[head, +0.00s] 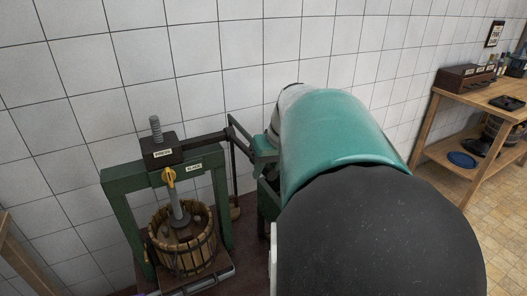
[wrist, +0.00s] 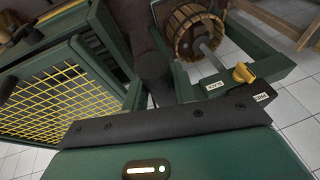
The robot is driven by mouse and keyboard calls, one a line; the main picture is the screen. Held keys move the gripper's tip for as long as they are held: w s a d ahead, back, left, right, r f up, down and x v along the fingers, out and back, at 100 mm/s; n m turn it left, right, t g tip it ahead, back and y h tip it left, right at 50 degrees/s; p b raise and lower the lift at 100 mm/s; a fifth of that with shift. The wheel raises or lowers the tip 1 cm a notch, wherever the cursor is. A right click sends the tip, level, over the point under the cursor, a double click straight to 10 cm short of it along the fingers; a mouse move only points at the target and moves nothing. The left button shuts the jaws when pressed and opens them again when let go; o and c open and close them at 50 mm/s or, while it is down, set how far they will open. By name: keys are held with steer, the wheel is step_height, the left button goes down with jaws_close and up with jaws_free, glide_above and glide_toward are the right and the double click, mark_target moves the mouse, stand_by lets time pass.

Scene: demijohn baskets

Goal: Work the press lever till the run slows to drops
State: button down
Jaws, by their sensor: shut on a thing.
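The press (head: 110,188) stands at lower left in the head view, a green frame around a slatted wooden basket (head: 183,252) with dark hoops. A threaded screw (head: 156,128) rises through a black head block with a "PRESS" label. The dark press lever (head: 205,139) runs right from this block to my gripper (head: 240,136), which is shut on its end. My own arm hides part of the gripper. The wrist view shows the basket (wrist: 192,32) at the top and a yellow knob (wrist: 243,73) on the frame. I see no run of liquid.
A white tiled wall (head: 220,60) rises close behind the press. A wooden table (head: 480,92) with a brown drawer box (head: 464,77) stands at far right, a blue dish (head: 462,159) on its lower shelf. Tiled floor (head: 500,215) is open before that table.

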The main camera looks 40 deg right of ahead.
step_height(320, 180, down, 9)
steer(key=t+h, duration=0.1)
steer(key=t, duration=0.3)
steer(key=shift+w+f+n, duration=0.2)
steer(key=shift+w+n, duration=0.05)
steer(key=shift+n, duration=0.05)
steer(key=shift+d, duration=0.1)
steer(key=c, duration=1.1)
jaws_free()
steer(key=shift+w, duration=0.1)
steer(key=shift+r, duration=0.15)
